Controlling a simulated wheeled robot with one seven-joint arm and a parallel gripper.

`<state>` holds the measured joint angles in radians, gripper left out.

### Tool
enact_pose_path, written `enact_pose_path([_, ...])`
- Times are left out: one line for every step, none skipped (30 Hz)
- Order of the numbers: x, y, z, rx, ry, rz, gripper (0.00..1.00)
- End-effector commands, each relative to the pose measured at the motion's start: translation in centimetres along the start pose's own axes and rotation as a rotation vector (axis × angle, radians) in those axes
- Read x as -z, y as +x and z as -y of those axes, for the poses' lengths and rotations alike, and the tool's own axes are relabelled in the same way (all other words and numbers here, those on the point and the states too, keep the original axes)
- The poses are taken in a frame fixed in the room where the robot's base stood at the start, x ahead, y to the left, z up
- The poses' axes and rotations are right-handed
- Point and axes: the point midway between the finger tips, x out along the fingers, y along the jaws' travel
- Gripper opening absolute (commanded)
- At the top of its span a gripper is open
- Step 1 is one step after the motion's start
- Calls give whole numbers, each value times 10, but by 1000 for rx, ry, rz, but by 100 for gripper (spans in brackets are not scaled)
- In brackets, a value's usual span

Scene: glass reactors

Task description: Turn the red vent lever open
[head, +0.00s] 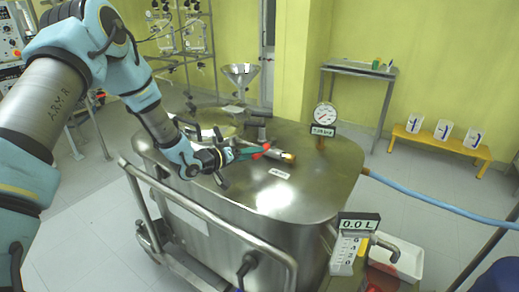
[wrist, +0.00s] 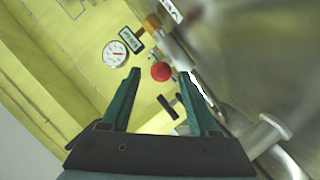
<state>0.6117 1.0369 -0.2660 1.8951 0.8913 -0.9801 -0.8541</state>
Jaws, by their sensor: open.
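The red vent lever shows as a red ball knob (wrist: 161,71) in the wrist view, between and just beyond my open fingertips. In the head view its red part (head: 265,147) is on top of the steel tank, partly covered by my fingers. My gripper (head: 258,152) reaches in from the left, low over the tank lid; its green fingers (wrist: 159,76) are apart with nothing held. I cannot tell whether a finger touches the knob. A brass-coloured fitting (head: 289,157) is just right of the knob.
The steel tank (head: 320,185) carries a round pressure gauge (head: 325,114), a funnel (head: 240,73) and a lid handle. A rail (head: 210,215) runs along its front. A 0.0 L display (head: 358,223) stands at front right. A blue hose (head: 430,199) leaves the right side.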

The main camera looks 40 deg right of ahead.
Motion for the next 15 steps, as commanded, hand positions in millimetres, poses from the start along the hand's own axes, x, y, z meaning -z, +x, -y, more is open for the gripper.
enact_pose_path([1, 8, -2, 0, 0, 1, 61])
enact_pose_path([1, 13, -2, 0, 0, 1, 61])
enact_pose_path([1, 18, -1, 1, -1, 1, 61])
enact_pose_path([1, 22, -1, 2, 0, 1, 61])
enact_pose_path([1, 25, -1, 2, 1, 1, 61])
enact_pose_path([0, 29, -1, 2, 0, 1, 61])
enact_pose_path([0, 31, 0, 1, 1, 1, 61])
enact_pose_path([0, 33, 0, 1, 1, 1, 61])
enact_pose_path([0, 35, 0, 2, 1, 0, 61])
enact_pose_path([0, 36, 0, 2, 1, 0, 61])
enact_pose_path([0, 37, 0, 2, 1, 0, 61])
enact_pose_path([0, 37, 0, 2, 1, 0, 61])
enact_pose_path([0, 38, 1, 2, 1, 0, 61])
enact_pose_path([0, 38, 1, 2, 1, 0, 61])
enact_pose_path([0, 38, 1, 3, 1, 0, 61])
